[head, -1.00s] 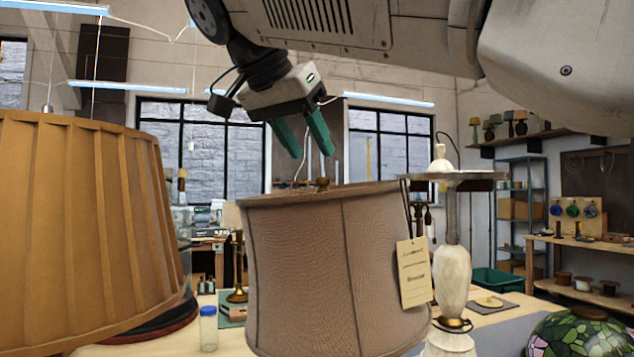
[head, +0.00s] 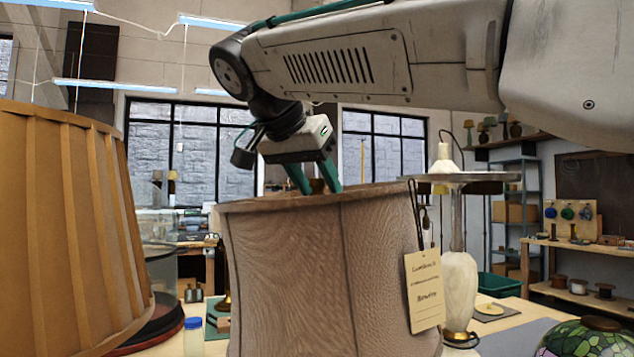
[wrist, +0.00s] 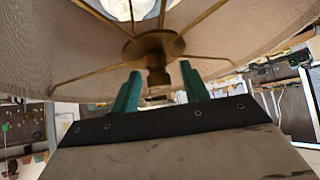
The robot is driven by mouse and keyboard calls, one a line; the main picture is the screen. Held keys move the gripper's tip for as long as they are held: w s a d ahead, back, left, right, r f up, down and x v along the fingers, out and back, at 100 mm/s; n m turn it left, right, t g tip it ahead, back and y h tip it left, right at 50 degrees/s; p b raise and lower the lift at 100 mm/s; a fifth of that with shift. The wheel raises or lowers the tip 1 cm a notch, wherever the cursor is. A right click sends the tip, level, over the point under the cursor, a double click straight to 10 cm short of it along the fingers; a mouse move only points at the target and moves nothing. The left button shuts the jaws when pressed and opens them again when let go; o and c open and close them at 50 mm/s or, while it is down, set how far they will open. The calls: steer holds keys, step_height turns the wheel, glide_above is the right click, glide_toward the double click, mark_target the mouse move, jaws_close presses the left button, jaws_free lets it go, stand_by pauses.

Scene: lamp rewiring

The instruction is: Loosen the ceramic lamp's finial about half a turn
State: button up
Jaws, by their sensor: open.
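A tan fabric shade (head: 300,280) with a paper tag (head: 425,290) stands in the middle of the head view; the lamp body below it is out of sight. In the wrist view, the shade's brass spokes (wrist: 95,72) meet at a brass hub (wrist: 153,46). The brass finial (wrist: 158,78) projects from this hub. My gripper (head: 318,189) is at the shade's top opening, its green fingers pointing down. In the wrist view the open fingers (wrist: 158,88) stand on either side of the finial, with a gap visible; I see no grip on it.
A large pleated amber shade (head: 60,220) stands close on the left. A pale stone lamp (head: 459,285) with a flat disc top stands right of the tan shade. A stained-glass shade (head: 590,340) is at the lower right. A blue-capped jar (head: 193,338) stands between the two large shades.

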steer(key=shift+d, duration=0.1)
jaws_close()
